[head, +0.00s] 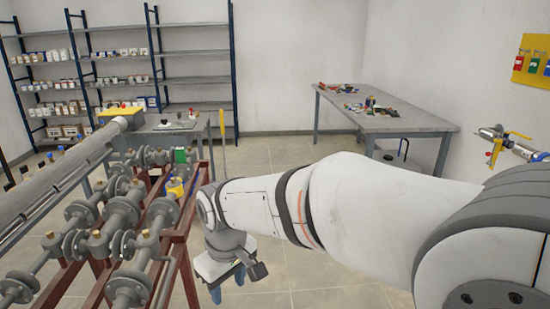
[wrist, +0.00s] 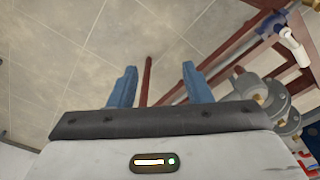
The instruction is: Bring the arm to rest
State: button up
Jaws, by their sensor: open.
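My arm reaches in from the right of the head view and bends down at the wrist. My gripper (head: 229,289) hangs there with its blue fingers pointing down, just right of the pipe rack. In the wrist view my gripper (wrist: 158,88) shows two blue fingers set wide apart with nothing between them. Tiled floor (wrist: 95,45) lies below, and a dark red frame bar (wrist: 146,80) shows beyond the gap between the fingers.
A grey pipe assembly with flanges (head: 128,287) on a dark red frame (head: 190,262) stands close at left. A workbench with small items (head: 400,122) stands at the back right. Blue shelving (head: 160,55) lines the back wall. A valve pipe with yellow handles (head: 497,140) is on the right wall. Floor between is clear.

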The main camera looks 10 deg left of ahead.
jog(key=d+r+m, duration=0.1)
jog(key=d+m, duration=0.4)
jog(key=d, duration=1.1)
jog(key=s+d+m+t, duration=0.1)
jog(key=s+d+m, duration=0.2)
jog(key=d, duration=0.4)
jog(key=s+d+f+m, duration=0.1)
jog(key=s+d+m, duration=0.2)
jog(key=d, duration=0.4)
jog(key=shift+s+f+t+h, duration=0.3)
jog(key=shift+s+t+h, duration=0.05)
jog(key=shift+t+h, duration=0.05)
jog(key=shift+c, duration=0.4)
jog(key=shift+c, duration=0.6)
